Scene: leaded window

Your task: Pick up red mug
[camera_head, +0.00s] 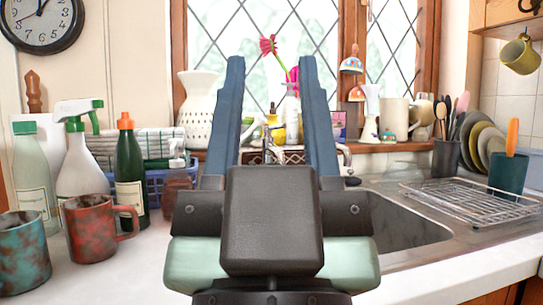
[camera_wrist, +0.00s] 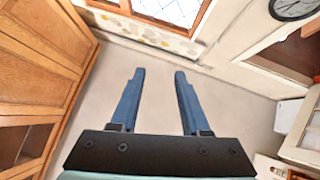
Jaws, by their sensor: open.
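The red mug (camera_head: 90,229), mottled red and grey, stands upright on the white counter at the left in the head view. Its handle points right. A teal, rust-mottled mug (camera_head: 22,252) stands close to its left. My gripper (camera_head: 270,65) is in the middle of the head view, its two blue fingers apart with nothing between them. It is to the right of the red mug and apart from it. In the wrist view my gripper (camera_wrist: 159,72) is also open and empty, and no mug shows there.
A dark green bottle (camera_head: 131,175) with an orange cap and a white spray bottle (camera_head: 82,160) stand behind the red mug. A sink (camera_head: 400,222) and wire rack (camera_head: 470,192) lie to the right. The window sill behind holds vases and jugs.

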